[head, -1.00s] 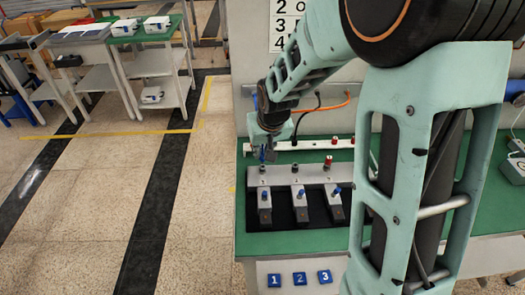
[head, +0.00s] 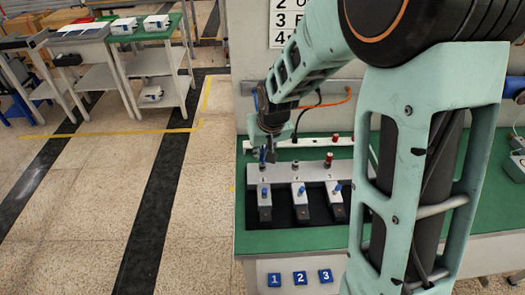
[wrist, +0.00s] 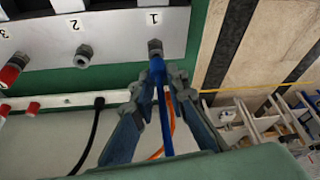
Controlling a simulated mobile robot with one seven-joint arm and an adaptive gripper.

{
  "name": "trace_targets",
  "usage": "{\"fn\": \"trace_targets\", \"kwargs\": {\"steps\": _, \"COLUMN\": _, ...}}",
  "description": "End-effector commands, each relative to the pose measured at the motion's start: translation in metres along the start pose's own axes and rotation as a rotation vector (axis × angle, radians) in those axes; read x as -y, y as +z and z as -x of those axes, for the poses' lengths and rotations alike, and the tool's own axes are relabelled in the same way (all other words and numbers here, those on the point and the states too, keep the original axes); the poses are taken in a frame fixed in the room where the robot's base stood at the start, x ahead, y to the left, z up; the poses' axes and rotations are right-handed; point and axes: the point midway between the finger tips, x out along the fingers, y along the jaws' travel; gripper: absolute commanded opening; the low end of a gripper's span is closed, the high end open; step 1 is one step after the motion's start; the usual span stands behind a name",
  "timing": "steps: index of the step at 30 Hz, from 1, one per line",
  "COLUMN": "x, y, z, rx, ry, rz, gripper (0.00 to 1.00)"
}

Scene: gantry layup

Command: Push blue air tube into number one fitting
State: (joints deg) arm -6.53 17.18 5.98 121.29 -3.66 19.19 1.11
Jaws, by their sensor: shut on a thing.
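The blue air tube (wrist: 167,125) runs between the fingers of my gripper (wrist: 166,72), which is shut on it just behind its end. The number one fitting (wrist: 154,47) is a small grey metal fitting below the printed 1 on the grey block (wrist: 115,35). The tube's end is right at the fitting's mouth, roughly in line with it; the fingertips hide whether it is inside. In the head view my gripper (head: 268,152) is over the left end of the block, with a short piece of blue tube (head: 262,157) showing.
The number two fitting (wrist: 83,55) is empty, and a red-capped fitting (wrist: 12,70) is at number three. Several blue-knobbed valves (head: 300,190) stand in front of the block. A white rail (head: 310,141) with black and orange hoses runs behind on the green bench (head: 300,243).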

Motion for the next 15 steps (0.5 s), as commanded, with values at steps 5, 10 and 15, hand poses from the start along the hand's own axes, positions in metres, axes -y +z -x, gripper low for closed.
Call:
{"fn": "trace_targets", "kwargs": {"steps": 5, "x": 0.0000, "y": 0.0028, "z": -0.0058, "rx": 0.001, "ry": 0.000, "rz": 0.000, "gripper": 0.00}}
{"fn": "trace_targets", "kwargs": {"steps": 10, "x": 0.0001, "y": 0.0046, "z": -0.0098, "rx": 0.002, "ry": 0.000, "rz": 0.000, "gripper": 0.00}}
{"fn": "trace_targets", "kwargs": {"steps": 15, "x": 0.0001, "y": 0.0054, "z": -0.0113, "rx": 0.002, "ry": 0.000, "rz": 0.000, "gripper": 0.18}}
